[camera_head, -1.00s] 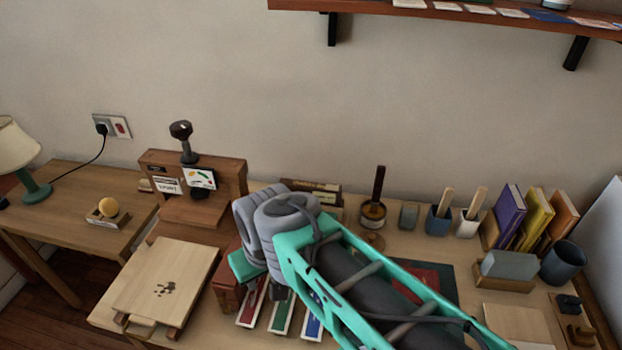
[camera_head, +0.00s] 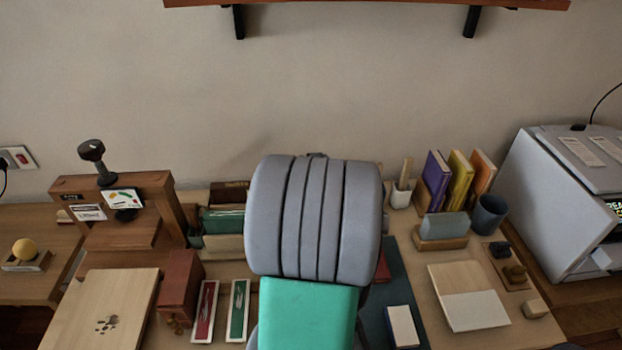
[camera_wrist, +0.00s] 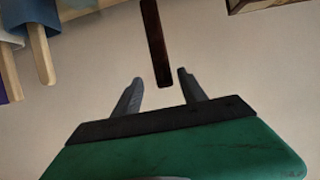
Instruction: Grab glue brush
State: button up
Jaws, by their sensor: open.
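The dark brown handle of the glue brush (camera_wrist: 153,40) comes down from the top edge of the wrist view. Its free end lies between the two fingertips in the picture. My gripper (camera_wrist: 160,80) is open, with one grey finger on each side of the handle end and visible gaps to both. Whether the handle is at the depth of the fingers I cannot tell. The pot and bristles are out of the wrist view. In the head view my arm hides the brush, its pot and my gripper.
A blue cup (camera_wrist: 38,22) with a wooden-handled tool is near the wrist view's upper left. In the head view, a white cup (camera_head: 400,197), several upright books (camera_head: 459,182) and a dark mug (camera_head: 489,214) stand right of my arm. A wooden press (camera_head: 117,195) stands left.

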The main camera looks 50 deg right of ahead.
jog(key=x, duration=0.5)
jog(key=shift+w+r, duration=0.15)
jog(key=shift+w, duration=0.25)
jog(key=shift+c, duration=0.2)
grip_shut()
